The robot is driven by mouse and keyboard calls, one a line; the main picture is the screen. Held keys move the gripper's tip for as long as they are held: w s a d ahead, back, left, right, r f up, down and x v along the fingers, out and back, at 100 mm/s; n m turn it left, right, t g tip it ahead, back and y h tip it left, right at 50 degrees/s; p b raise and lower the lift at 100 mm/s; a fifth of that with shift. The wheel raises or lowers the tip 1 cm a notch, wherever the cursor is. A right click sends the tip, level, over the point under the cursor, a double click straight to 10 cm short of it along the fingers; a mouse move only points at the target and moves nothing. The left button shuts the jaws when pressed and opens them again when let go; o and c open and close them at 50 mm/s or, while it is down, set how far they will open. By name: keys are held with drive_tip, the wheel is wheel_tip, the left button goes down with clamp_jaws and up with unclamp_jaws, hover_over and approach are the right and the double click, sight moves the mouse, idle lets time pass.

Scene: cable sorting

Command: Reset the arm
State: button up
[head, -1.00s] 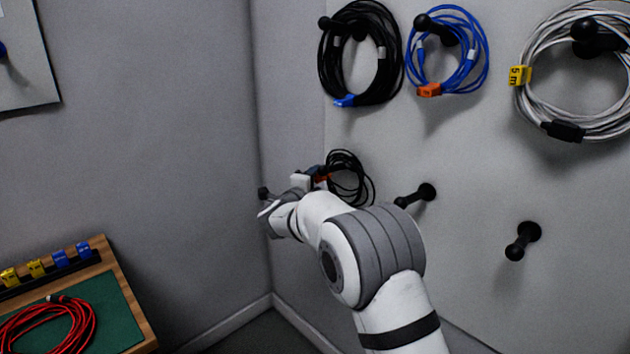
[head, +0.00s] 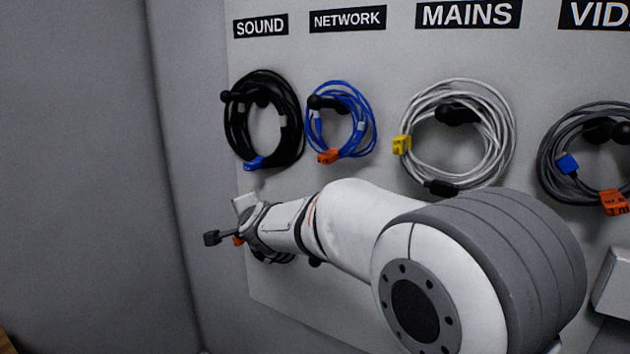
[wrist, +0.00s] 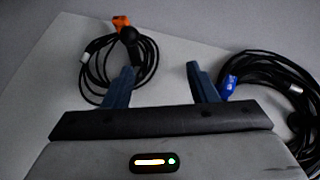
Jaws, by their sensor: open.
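My gripper (wrist: 158,82) shows in the wrist view with its two blue fingers apart and nothing between them. Beyond the left finger, a small black cable coil (wrist: 88,72) with an orange tag (wrist: 121,22) hangs on a peg. At the right, a larger black coil (wrist: 290,72) with a blue tag (wrist: 227,87) is partly cut off. In the head view my arm reaches left across the board, its end below the black coil under SOUND (head: 262,125). The arm hides most of the small coil there, and the fingertips are not clear.
On the board (head: 275,290) hang a blue coil (head: 345,125) under NETWORK, a white coil (head: 470,135) under MAINS and a grey coil (head: 575,160) at the right. A bare grey wall (head: 100,150) stands to the left.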

drive_tip(key=s+d+f+n+g+h+p, duration=0.1)
drive_tip(key=s+d+n+g+p, duration=0.3)
drive_tip(key=s+d, duration=1.1)
drive_tip(key=s+d+f+n+g+h+p, duration=0.2)
drive_tip(key=s+d+n+g+h+p, duration=0.2)
drive_tip(key=s+d, duration=1.2)
drive_tip(key=s+n+g, duration=0.2)
drive_tip(key=shift+s+n+p, duration=0.25)
drive_tip(key=shift+n+p, duration=0.05)
drive_tip(key=shift+n, duration=0.1)
